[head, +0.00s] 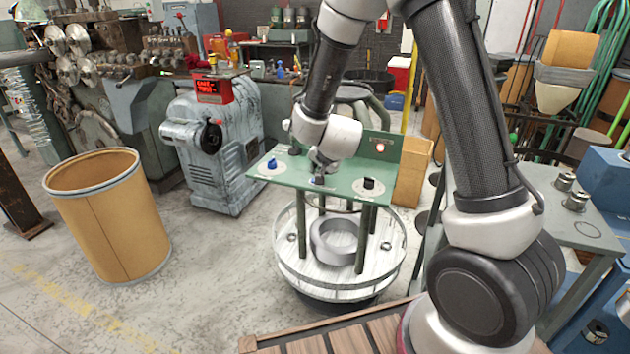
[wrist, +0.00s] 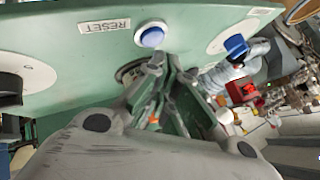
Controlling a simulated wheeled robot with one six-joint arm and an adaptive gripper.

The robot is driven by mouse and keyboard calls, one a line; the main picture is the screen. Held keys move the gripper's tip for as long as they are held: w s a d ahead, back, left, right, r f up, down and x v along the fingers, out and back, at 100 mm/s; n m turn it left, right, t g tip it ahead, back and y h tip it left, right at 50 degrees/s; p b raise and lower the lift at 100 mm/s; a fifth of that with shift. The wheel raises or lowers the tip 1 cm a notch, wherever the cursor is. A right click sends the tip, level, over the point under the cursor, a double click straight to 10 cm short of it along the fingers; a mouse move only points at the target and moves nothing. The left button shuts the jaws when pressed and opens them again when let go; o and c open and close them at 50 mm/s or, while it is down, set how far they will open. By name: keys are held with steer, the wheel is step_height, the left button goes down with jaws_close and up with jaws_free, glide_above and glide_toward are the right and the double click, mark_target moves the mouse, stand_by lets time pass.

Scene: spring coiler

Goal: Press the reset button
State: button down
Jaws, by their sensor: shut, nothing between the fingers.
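The reset button (wrist: 151,36) is a round blue button in a white ring, beside a white RESET label (wrist: 104,26) on a green panel (wrist: 75,55). In the head view the green panel (head: 328,180) tops a round machine on posts; the button shows only as a small blue spot (head: 316,181) by my gripper, partly hidden. My gripper (wrist: 166,62) is shut and empty, its fingertips close to the button in the wrist view. I cannot tell whether they touch it. In the head view my gripper (head: 320,164) is low over the panel's middle.
A blue knob (head: 271,164) and a black knob (head: 369,184) flank the button. A lit button (head: 380,147) is on the panel's raised back.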

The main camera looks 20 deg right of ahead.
stand_by(0.3)
steer(key=shift+f, duration=0.45)
steer(key=shift+f, duration=0.35)
stand_by(0.5)
stand_by(0.3)
steer(key=shift+r, duration=0.8)
steer(key=shift+r, duration=2.5)
